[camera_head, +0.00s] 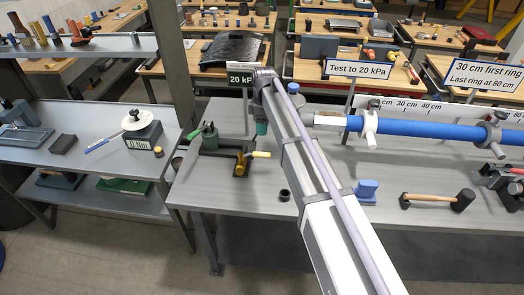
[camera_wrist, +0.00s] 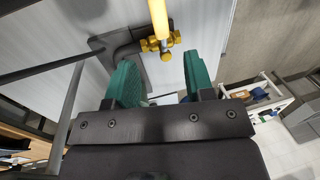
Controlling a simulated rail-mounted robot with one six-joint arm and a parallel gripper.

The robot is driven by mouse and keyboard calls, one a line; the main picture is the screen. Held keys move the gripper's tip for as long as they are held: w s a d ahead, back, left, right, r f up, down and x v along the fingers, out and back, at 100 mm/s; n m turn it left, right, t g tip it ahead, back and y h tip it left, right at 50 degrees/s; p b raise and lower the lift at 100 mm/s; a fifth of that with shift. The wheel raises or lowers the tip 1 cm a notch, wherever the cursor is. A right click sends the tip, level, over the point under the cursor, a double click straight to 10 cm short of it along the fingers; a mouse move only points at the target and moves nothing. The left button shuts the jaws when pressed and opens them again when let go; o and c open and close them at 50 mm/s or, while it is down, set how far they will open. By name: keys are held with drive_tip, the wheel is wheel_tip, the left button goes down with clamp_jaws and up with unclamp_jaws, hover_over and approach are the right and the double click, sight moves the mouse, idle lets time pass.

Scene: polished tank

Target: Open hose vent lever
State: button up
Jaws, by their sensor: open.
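The vent lever (camera_head: 261,154) is a pale yellow handle pointing right from a brass valve (camera_head: 240,164) on a dark base on the bench. In the wrist view the lever (camera_wrist: 157,14) runs to the top edge, with the brass valve (camera_wrist: 161,43) at its lower end. My gripper (camera_head: 262,129) hangs above the bench, higher than the lever in the head view; only part of its green fingers shows there. In the wrist view my gripper (camera_wrist: 161,78) has its green fingers spread with nothing between them. The lever and valve lie beyond the fingertips, apart from them.
A small dark ring (camera_head: 284,195), a blue block (camera_head: 367,189) and a mallet (camera_head: 440,199) lie to the right. A blue hose (camera_head: 425,129) spans clamps behind.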

drive_tip(key=f+b, duration=0.3)
drive_tip(key=s+f+b, duration=0.1)
drive_tip(key=f+b, duration=0.3)
drive_tip(key=s+f+b, duration=0.1)
drive_tip(key=f+b, duration=0.2)
drive_tip(key=f, duration=0.1)
drive_tip(key=shift+a+b, duration=0.1)
drive_tip(key=shift+b, duration=0.3)
drive_tip(key=shift+r, duration=0.15)
clamp_jaws()
